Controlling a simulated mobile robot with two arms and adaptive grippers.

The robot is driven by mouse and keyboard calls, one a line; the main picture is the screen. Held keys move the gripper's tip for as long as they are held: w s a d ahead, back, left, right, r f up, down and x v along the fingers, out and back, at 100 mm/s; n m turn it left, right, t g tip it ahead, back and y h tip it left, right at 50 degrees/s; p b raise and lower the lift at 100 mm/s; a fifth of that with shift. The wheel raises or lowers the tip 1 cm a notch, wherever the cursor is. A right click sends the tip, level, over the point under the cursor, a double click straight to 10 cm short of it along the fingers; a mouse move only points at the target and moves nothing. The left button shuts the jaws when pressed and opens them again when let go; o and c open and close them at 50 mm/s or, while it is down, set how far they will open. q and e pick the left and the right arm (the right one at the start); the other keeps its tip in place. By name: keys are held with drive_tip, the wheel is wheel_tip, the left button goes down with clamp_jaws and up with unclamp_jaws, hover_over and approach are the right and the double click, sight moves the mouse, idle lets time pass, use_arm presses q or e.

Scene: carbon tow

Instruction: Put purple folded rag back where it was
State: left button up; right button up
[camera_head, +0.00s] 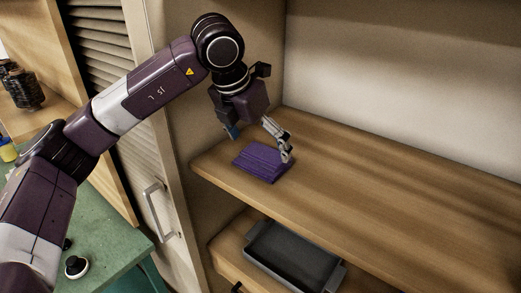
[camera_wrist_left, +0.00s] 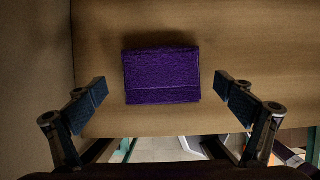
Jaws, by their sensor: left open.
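The purple folded rag (camera_head: 260,163) lies flat on the wooden shelf (camera_head: 380,200), close to its front edge at the left end. In the left wrist view the rag (camera_wrist_left: 161,76) lies between the two fingers, slightly beyond their tips, with wood showing on both sides. My left gripper (camera_head: 258,140) points down above the rag in the head view. Its fingers are spread wide in the left wrist view (camera_wrist_left: 160,95) and hold nothing. One finger in the head view overlaps the rag's right side; I cannot tell whether it touches. My right gripper is not in view.
A side panel (camera_wrist_left: 40,70) stands close left of the rag. A dark grey tray (camera_head: 292,258) sits on a lower board. A louvred door with a handle (camera_head: 160,212) and a green surface (camera_head: 105,235) are at the left. The shelf to the right is clear.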

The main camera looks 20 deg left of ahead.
use_arm(q)
drive_tip(key=b+v, duration=0.1)
drive_tip(key=v, duration=0.9)
drive_tip(key=shift+b, duration=0.35)
drive_tip(key=shift+s, duration=0.1)
